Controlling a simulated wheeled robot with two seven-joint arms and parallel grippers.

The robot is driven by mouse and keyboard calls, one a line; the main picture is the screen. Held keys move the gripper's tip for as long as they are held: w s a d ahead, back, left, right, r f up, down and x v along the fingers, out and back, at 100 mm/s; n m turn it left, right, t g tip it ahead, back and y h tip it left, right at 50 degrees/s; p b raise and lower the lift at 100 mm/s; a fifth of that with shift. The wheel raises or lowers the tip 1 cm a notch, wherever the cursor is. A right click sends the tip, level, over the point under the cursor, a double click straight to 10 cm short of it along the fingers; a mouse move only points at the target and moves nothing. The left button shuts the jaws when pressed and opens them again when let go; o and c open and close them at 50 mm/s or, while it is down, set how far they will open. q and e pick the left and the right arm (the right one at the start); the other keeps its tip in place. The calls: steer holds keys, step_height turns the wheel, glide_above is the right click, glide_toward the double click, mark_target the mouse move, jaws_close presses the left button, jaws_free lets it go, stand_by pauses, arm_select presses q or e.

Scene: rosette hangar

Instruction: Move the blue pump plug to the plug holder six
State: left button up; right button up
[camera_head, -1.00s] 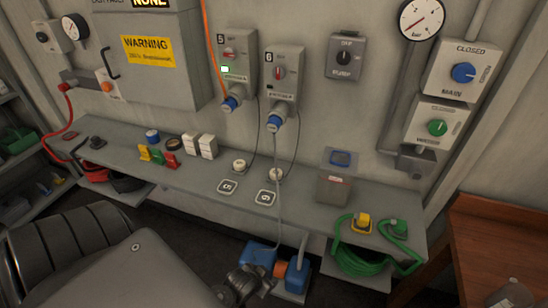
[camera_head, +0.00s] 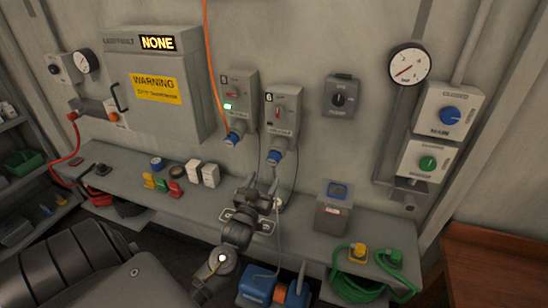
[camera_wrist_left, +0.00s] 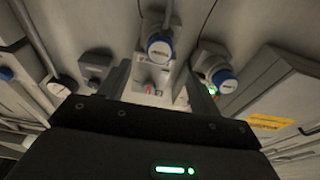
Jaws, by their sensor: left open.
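The blue pump plug (camera_head: 275,157) sits in the underside of socket box 6 (camera_head: 283,110), its thin cable hanging down. In the left wrist view the plug (camera_wrist_left: 160,48) shows beyond and between the fingers. My left gripper (camera_head: 262,184) is open and empty, below the plug and apart from it, pointing up at the wall. Plug holder six (camera_head: 279,203) is a pale round piece on the shelf, partly hidden by my gripper. Its number tile (camera_head: 265,226) lies in front. My right gripper is not in view.
Socket box 5 (camera_head: 239,98), with a lit green lamp, holds another blue plug (camera_head: 233,140) on an orange cable. A grey box (camera_head: 333,212) stands right on the shelf (camera_head: 205,216). The blue pump (camera_head: 258,285) is below. Small coloured blocks and white switches lie left.

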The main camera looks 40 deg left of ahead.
mark_target(272, 163)
arm_select(q)
steer(key=b+x, duration=0.2)
steer(key=x, duration=0.6)
steer(key=shift+f, duration=0.1)
steer(key=shift+w+a, duration=0.15)
steer(key=shift+w, duration=0.3)
stand_by(0.6)
stand_by(0.5)
stand_by(0.4)
